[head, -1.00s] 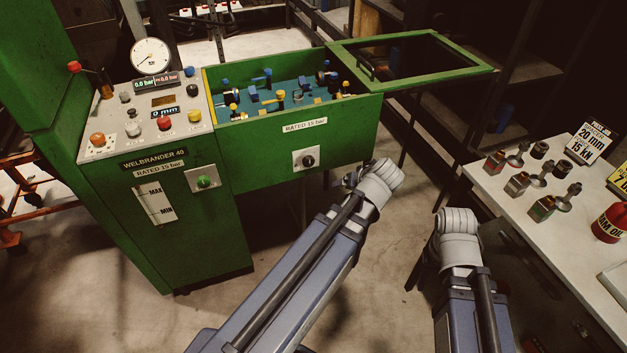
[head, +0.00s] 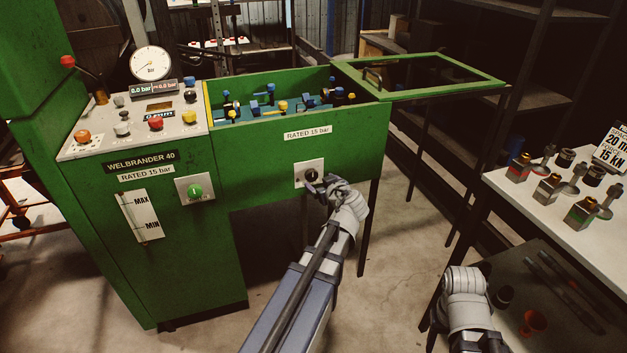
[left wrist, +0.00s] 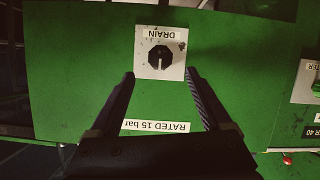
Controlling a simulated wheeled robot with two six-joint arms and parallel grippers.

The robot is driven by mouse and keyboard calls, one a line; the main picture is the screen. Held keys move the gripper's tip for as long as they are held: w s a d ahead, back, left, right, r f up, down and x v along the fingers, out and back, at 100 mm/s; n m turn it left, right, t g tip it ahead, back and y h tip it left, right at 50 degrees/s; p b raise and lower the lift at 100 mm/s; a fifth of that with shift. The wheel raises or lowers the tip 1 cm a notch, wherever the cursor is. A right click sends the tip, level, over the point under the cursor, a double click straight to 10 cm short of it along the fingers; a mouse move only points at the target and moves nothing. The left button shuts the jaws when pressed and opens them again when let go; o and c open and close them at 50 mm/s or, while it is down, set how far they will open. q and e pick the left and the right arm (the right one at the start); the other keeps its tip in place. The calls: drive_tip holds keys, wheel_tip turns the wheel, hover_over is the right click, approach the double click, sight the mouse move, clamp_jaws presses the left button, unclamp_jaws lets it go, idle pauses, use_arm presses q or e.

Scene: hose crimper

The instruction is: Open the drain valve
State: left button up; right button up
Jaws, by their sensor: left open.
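The drain valve is a black knob (left wrist: 160,60) on a white plate marked DRAIN (left wrist: 144,69), upside down in the left wrist view. In the head view the knob (head: 311,175) shows on the front of the green trough, just left of my gripper. My left gripper (left wrist: 160,76) is open, with one finger on each side of the plate's lower part in the left wrist view. The knob lies between and beyond the fingertips, and I see no clear contact. In the head view my left gripper (head: 325,183) is at the plate's right edge. My right gripper is hidden below its wrist.
The green WELBRANDER 40 cabinet (head: 150,260) stands left, with a green-knobbed switch (head: 195,190) and a gauge (head: 151,63) reading near zero. A green frame (head: 430,75) extends right of the trough. A white table (head: 560,220) with fittings stands right.

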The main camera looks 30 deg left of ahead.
sight(313, 176)
use_arm(q)
drive_tip(key=b+x, duration=0.2)
drive_tip(key=x, duration=0.5)
drive_tip(key=shift+w+a+f+b, duration=0.15)
drive_tip(key=shift+f+b, duration=0.05)
drive_tip(key=shift+b, duration=0.15)
clamp_jaws()
